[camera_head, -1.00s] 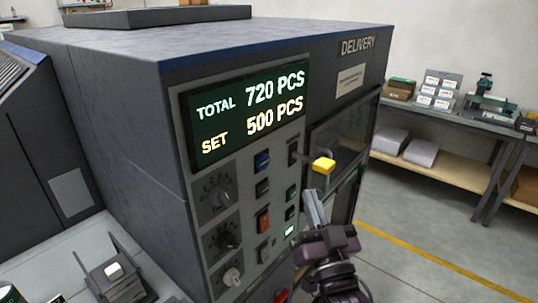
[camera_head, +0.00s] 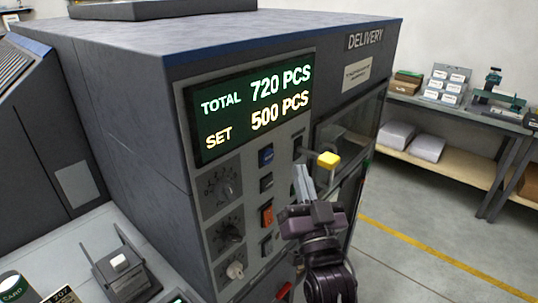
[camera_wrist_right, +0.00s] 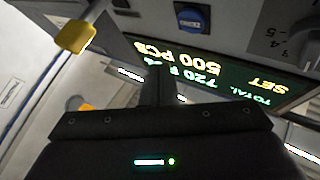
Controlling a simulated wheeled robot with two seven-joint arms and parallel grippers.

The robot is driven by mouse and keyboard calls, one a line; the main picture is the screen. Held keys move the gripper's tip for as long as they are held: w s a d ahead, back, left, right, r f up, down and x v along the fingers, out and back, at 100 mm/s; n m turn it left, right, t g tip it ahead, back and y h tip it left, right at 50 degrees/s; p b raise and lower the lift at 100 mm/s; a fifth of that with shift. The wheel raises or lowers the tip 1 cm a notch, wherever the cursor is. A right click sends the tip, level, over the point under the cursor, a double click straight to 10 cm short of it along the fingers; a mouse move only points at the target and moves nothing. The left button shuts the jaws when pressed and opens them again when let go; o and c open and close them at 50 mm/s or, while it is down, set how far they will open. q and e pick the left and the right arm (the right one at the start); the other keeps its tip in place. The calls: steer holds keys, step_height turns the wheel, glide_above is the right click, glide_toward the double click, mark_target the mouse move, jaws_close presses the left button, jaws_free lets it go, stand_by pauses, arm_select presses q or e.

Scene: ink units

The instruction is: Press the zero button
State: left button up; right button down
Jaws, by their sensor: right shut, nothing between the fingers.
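The control panel (camera_head: 232,182) is on the front of a large grey machine. Its display (camera_head: 250,108) reads TOTAL 720 PCS and SET 500 PCS. A blue button (camera_head: 266,156) tops a column, with a dark button (camera_head: 266,182), an orange switch (camera_head: 267,215) and another dark button (camera_head: 266,245) below. Which button is zero I cannot read. In the right wrist view the fingers (camera_wrist_right: 158,75) point toward the display, near the blue button (camera_wrist_right: 193,18); contact is unclear. My left gripper is not in view.
A yellow-tipped handle (camera_head: 328,159) sticks out close right of my right gripper, at the glazed delivery door. Rotary knobs (camera_head: 230,232) line the panel's left. A shelf bench (camera_head: 460,115) stands at the far right; the floor before it is clear.

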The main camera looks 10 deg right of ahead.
mark_target(273, 150)
steer(key=shift+w+a, duration=0.7)
steer(key=shift+w, duration=0.2)
steer(key=shift+w+a, duration=0.7)
steer(key=shift+w, duration=0.2)
steer(key=shift+w, duration=0.1)
stand_by(0.7)
steer(key=shift+w+a, duration=0.2)
steer(key=shift+a, duration=0.05)
steer(key=shift+w+a, duration=0.3)
steer(key=shift+w, duration=0.05)
stand_by(0.8)
steer(key=shift+s+d, duration=0.1)
stand_by(0.3)
steer(key=shift+s+d, duration=0.45)
steer(key=shift+s, duration=0.15)
steer(key=shift+s+d, duration=0.8)
steer(key=shift+s, duration=0.2)
steer(key=shift+s+d, duration=0.75)
steer(key=shift+s, duration=0.2)
steer(key=shift+f, duration=0.1)
